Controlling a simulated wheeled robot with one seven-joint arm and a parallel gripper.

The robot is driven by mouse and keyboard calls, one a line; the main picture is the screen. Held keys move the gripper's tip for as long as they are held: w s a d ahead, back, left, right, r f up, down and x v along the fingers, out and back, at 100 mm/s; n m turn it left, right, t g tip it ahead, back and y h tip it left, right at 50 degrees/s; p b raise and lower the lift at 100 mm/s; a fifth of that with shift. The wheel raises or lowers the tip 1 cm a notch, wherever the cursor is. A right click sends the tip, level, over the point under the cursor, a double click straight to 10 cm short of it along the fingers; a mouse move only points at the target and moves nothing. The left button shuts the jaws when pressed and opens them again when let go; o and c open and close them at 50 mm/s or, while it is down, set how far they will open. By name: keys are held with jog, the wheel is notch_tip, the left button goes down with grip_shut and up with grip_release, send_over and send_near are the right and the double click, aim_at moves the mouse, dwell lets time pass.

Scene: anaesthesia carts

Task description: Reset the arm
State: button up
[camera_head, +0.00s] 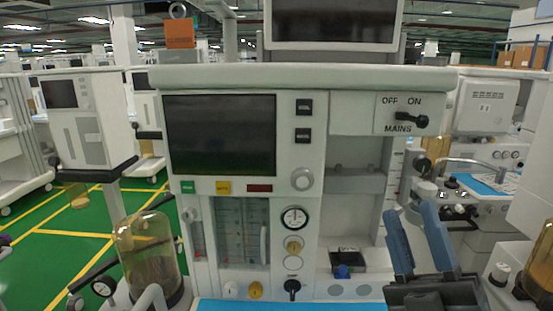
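My gripper (411,212) is at the lower right, its two blue-grey fingers pointing up with a gap between them. It is open and nothing shows between the fingers. It is in front of the right side of the anaesthesia cart (345,215), below the mains switch (407,120), and appears clear of it. The switch has a black handle lying nearly level under the OFF and ON marks. My arm behind the gripper is mostly out of the picture.
The cart carries a dark screen (220,134), a gauge (294,217) and several knobs. A glass canister (148,258) stands at the lower left. Another machine (485,105) stands close on the right. Green floor (60,255) with yellow lines is open at left.

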jog(key=s+d+f+m+g+h, duration=0.1)
jog(key=s+f+m+g+h, duration=0.1)
jog(key=s+f+m+h, duration=0.65)
jog(key=s+d+f+m+g, duration=0.2)
jog(key=s+f+m+g, duration=0.2)
jog(key=s, duration=0.8)
jog(key=s+d+f+m+g, duration=0.2)
jog(key=s+f+m+g, duration=0.2)
jog(key=s, duration=0.8)
notch_tip(320, 180, down, 4)
jog(key=shift+s+d+f+g+h, duration=0.1)
jog(key=shift+s+d+g+h, duration=0.2)
jog(key=shift+g, duration=0.7)
